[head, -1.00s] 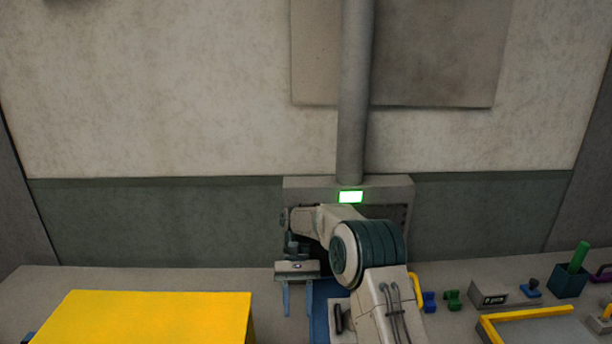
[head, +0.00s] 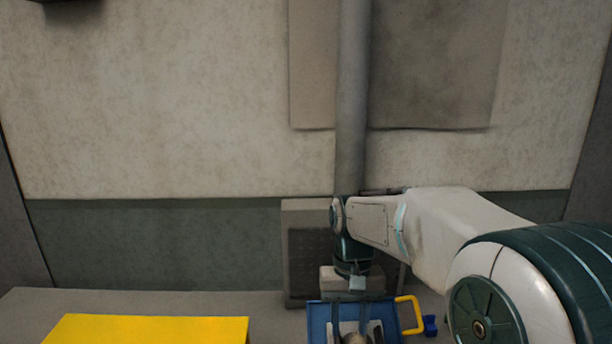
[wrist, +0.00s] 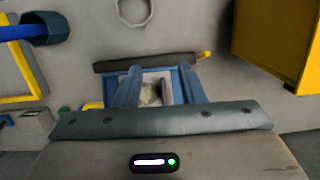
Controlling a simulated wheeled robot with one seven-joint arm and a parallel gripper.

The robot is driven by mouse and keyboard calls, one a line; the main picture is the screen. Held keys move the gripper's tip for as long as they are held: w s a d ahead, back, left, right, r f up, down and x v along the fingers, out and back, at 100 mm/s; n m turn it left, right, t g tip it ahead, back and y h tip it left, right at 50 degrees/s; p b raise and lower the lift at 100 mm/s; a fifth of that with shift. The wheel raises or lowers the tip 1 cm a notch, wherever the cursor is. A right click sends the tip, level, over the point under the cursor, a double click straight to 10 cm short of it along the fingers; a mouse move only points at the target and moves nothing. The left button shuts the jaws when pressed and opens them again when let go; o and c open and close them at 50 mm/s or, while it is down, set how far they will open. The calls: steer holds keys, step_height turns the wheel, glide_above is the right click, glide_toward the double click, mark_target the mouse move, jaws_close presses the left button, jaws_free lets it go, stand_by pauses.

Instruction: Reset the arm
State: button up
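My gripper (head: 354,310) is in the lower middle of the head view, pointing down in front of a grey machine (head: 305,245). In the wrist view my gripper (wrist: 158,90) shows two blue fingers spread apart, with nothing held between them. Below the fingers is a blue tray (head: 316,318) with a yellow handle (head: 410,300); it also shows in the wrist view (wrist: 188,75). A pale piece and a rounded grey thing lie in the tray, partly hidden by the fingers. I cannot tell how high the fingertips are above them.
A large yellow box (head: 150,330) stands on the bench at the left. A small blue piece (head: 430,325) lies right of the tray. A vertical pipe (head: 351,100) rises behind my arm.

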steer(key=s+d+t, duration=0.3)
steer(key=s, duration=0.4)
steer(key=s+d+t, duration=0.2)
steer(key=s+d, duration=0.2)
steer(key=s, duration=0.3)
steer(key=shift+t, duration=0.4)
steer(key=shift+d, duration=0.1)
steer(key=shift+d, duration=0.1)
